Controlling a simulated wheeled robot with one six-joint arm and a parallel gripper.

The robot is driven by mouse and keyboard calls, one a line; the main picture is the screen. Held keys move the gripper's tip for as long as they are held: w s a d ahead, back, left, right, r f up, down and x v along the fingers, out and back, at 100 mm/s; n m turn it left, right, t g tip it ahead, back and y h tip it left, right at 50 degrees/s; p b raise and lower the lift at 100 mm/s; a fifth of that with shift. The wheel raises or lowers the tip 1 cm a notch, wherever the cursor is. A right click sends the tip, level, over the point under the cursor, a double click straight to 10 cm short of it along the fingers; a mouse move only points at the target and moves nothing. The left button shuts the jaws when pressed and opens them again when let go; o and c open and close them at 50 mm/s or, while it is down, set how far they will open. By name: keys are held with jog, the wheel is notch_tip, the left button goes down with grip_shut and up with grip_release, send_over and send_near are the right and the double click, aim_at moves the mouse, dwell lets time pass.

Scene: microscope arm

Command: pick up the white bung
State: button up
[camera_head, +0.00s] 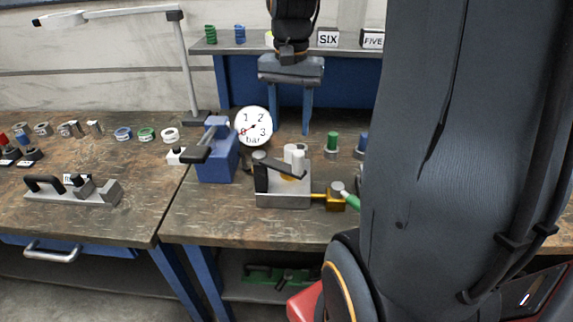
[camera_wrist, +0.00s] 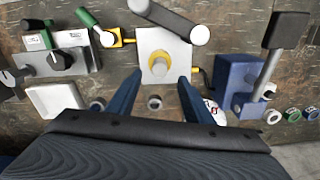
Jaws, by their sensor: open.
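The white bung (camera_head: 290,150) stands upright behind the grey valve block in the head view, partly hidden by a lever and another pale cylinder. In the wrist view a small round pale top (camera_wrist: 154,102), which looks like the same bung, lies between my fingers. My gripper (camera_head: 293,126) is open and empty, its two blue fingers pointing down above the bung. In the wrist view my gripper (camera_wrist: 158,76) has one finger to each side of the bung. I cannot tell how far the tips are above it.
The grey block (camera_head: 283,200) with a yellow valve (camera_head: 336,198) stands just in front. The pressure gauge (camera_head: 253,126) and a blue device (camera_head: 216,166) are to the left. Green (camera_head: 332,142) and blue (camera_head: 362,141) bungs stand to the right.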

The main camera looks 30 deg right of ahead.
aim_at(290, 147)
jog(key=shift+w+f, duration=0.15)
jog(key=shift+f, duration=0.55)
jog(key=shift+f+p, duration=0.8)
jog(key=shift+f, duration=2.85)
grip_shut()
